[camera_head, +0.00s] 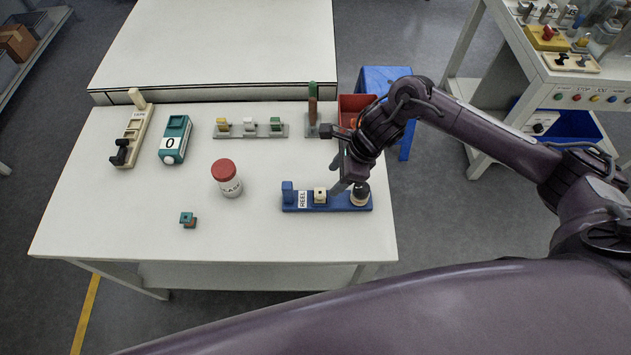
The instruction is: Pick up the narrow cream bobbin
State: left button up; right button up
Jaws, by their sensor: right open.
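A blue rack (340,208) with a REEL label lies near the right front of the white table. It bears a small cream bobbin (320,196) with a dark hole in its top, beside the label. A rounder cream piece with a dark top (360,197) sits at the rack's right end. The left one looks narrower, but both are small in view. My right gripper (346,187) points down over the rack between these two pieces, open and with nothing seen in it. I cannot tell whether its fingers touch anything. My left gripper is not in view.
A red-lidded jar (228,180) and a small teal-and-brown block (188,219) stand left of the rack. A teal box marked 0 (175,140), a cream rack (135,135) and a grey rack (250,131) stand farther back. The front middle of the table is clear.

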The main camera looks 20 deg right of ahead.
aim_at(321, 192)
jog(key=shift+s+a+f+p, duration=0.1)
jog(key=shift+a+f+p, duration=0.15)
jog(key=shift+f, duration=0.2)
jog(key=shift+s+a+f+p, duration=0.1)
jog(key=shift+a+f+p, duration=0.15)
jog(key=shift+f, duration=0.2)
jog(key=shift+a+f+p, duration=0.15)
jog(key=shift+f+p, duration=0.15)
jog(key=x, duration=0.1)
jog(key=p+x, duration=0.1)
jog(key=x, duration=0.1)
jog(key=shift+w+a+f+p, duration=0.2)
jog(key=shift+w+p, duration=0.1)
jog(key=shift+p, duration=0.1)
jog(key=shift+a+f, duration=0.15)
jog(key=shift+f, duration=0.4)
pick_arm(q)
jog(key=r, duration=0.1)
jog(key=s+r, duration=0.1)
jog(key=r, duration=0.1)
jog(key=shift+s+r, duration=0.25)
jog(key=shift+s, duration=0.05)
pick_arm(e)
jog(key=shift+w, duration=0.1)
jog(key=c, duration=1)
jog(key=shift+c, duration=0.2)
